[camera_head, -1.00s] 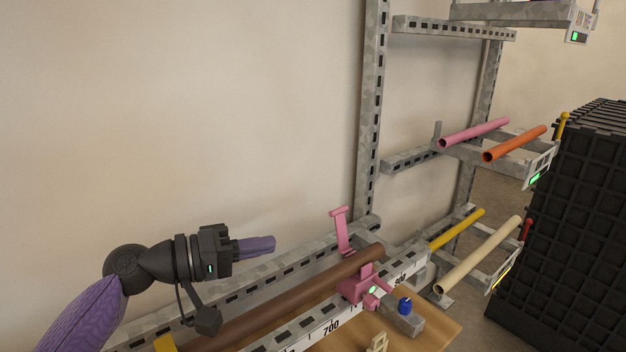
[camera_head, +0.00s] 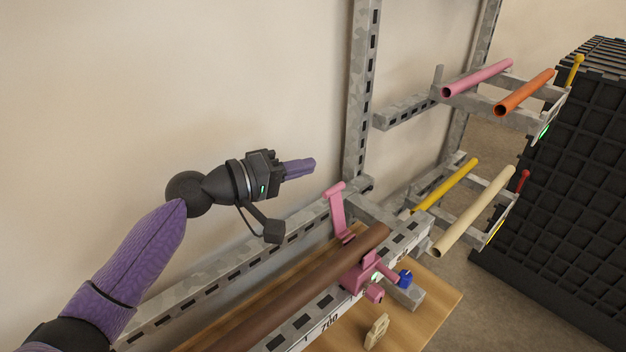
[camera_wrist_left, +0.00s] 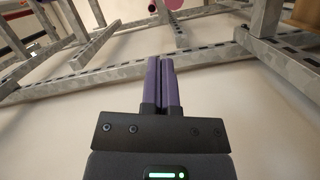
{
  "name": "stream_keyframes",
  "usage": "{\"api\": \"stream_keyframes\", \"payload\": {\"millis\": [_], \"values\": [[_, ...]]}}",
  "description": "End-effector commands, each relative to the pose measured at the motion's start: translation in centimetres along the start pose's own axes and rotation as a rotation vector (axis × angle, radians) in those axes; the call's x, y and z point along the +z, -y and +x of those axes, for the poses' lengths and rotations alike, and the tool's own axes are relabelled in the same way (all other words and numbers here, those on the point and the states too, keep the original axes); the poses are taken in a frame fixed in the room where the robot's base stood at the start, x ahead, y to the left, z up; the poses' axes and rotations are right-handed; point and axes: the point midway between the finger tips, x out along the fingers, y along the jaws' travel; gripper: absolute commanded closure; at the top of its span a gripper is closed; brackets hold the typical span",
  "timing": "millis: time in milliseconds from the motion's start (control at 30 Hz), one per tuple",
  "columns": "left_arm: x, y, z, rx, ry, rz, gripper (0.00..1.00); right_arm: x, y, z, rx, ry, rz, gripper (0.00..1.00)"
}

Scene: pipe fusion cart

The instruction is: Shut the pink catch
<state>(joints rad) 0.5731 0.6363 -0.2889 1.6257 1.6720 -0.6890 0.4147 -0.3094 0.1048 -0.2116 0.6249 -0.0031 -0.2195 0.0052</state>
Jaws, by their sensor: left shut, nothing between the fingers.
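The pink catch (camera_head: 337,211) stands raised and open on the far rail, its arm upright with a small bar at the top. Its pink base block (camera_head: 356,277) sits on the near rail, with the brown pipe (camera_head: 300,297) lying between the two. My left gripper (camera_head: 313,164) is shut and empty, up and to the left of the catch's top, apart from it. In the left wrist view its purple fingers (camera_wrist_left: 162,62) are together with nothing between them. My right gripper is not in view.
Slotted metal rails (camera_head: 210,290) flank the pipe above a wooden top (camera_head: 420,318). A metal upright (camera_head: 361,100) stands behind the catch. Racks with pink (camera_head: 478,78), orange (camera_head: 524,93), yellow (camera_head: 446,184) and cream (camera_head: 474,212) pipes are at right, beside a black crate (camera_head: 575,190).

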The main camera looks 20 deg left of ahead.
Motion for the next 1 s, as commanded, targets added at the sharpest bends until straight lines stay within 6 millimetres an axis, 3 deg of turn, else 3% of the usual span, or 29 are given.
{"api": "stream_keyframes", "payload": {"millis": [100, 267, 1000], "values": [[1.9, -0.1, 0.3, -0.002, 0.004, -0.001, 1.0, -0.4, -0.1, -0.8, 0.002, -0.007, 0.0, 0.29], [3.2, 0.0, 0.6, -0.002, 0.003, -0.001, 1.0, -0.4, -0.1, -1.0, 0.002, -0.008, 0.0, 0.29], [3.6, -0.5, 0.6, -0.017, 0.002, 0.062, 1.0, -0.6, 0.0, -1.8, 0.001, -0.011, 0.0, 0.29]]}}
